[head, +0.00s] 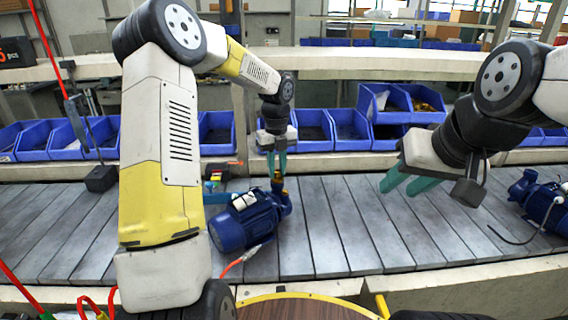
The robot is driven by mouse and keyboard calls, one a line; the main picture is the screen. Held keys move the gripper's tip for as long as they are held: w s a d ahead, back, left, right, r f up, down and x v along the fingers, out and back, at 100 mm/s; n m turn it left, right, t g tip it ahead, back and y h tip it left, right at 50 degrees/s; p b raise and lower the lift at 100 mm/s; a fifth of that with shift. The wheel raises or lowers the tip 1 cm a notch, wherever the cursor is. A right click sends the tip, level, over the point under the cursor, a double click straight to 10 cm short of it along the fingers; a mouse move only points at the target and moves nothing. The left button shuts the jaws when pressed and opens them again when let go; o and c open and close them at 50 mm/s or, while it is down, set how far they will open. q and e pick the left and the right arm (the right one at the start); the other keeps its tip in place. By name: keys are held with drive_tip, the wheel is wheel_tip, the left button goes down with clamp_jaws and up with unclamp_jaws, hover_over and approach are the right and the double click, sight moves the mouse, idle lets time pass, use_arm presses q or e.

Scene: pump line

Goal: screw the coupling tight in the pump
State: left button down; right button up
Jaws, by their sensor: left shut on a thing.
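A blue pump (245,221) lies on the grey slatted conveyor in the middle of the head view. A small brass-coloured coupling (277,178) stands at the top of the pump's right end. My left gripper (277,167) points down over it, with its teal fingers shut on the coupling. The fingers partly hide the coupling, and I cannot tell how deep it sits in the pump. My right gripper (407,184) is above the conveyor to the right, its teal fingers apart and empty.
Another blue pump (543,200) with a dark cable lies at the right edge. Blue bins (313,130) line the shelf behind the conveyor. Coloured tools (216,178) lie behind the middle pump. The slats between the pumps (360,235) are clear.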

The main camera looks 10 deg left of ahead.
use_arm(q)
drive_tip(key=m, duration=0.3)
drive_tip(key=shift+m, duration=0.3)
drive_tip(key=c, duration=1.3)
unclamp_jaws()
drive_tip(key=shift+c, duration=0.2)
drive_tip(key=n, duration=0.2)
drive_tip(key=shift+n, duration=0.7)
drive_tip(key=shift+n, duration=1.7)
